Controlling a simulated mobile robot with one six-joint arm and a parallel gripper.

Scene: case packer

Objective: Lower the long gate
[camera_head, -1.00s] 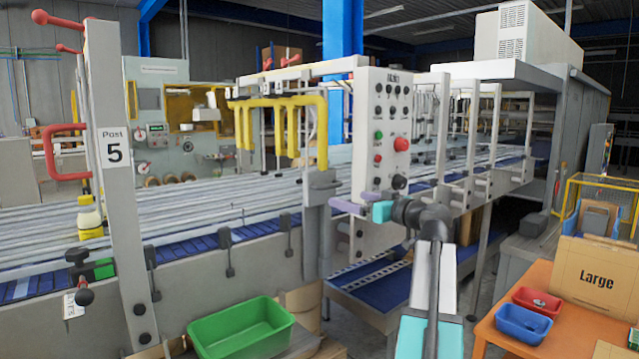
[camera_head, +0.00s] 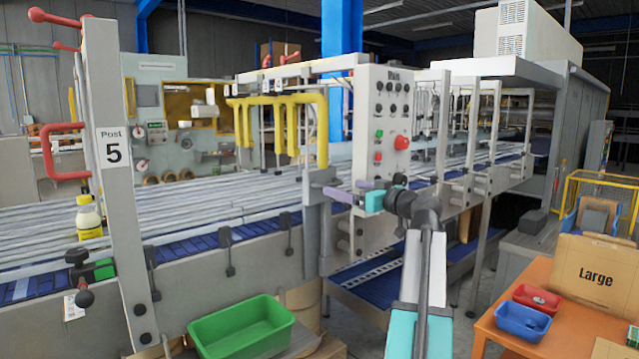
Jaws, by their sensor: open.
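No part is labelled as the long gate, and I cannot tell for certain which one it is. A row of yellow bent bars (camera_head: 278,112) stands raised over the conveyor, left of the control panel. Red-knobbed levers (camera_head: 52,17) stick out from the top of the grey post marked Post 5 (camera_head: 112,200), with a red loop handle (camera_head: 62,150) lower on its left. My gripper (camera_head: 345,191), with purple fingers, is open in front of the lower left of the control panel (camera_head: 388,105). It looks empty; whether it touches the grey upright beside it is unclear.
The conveyor (camera_head: 200,250) with long grey rails runs across the middle. A green bin (camera_head: 242,329) stands low in front. An orange table (camera_head: 510,345) at right holds a red tray (camera_head: 537,299), a blue tray (camera_head: 523,321) and a box marked Large (camera_head: 600,277).

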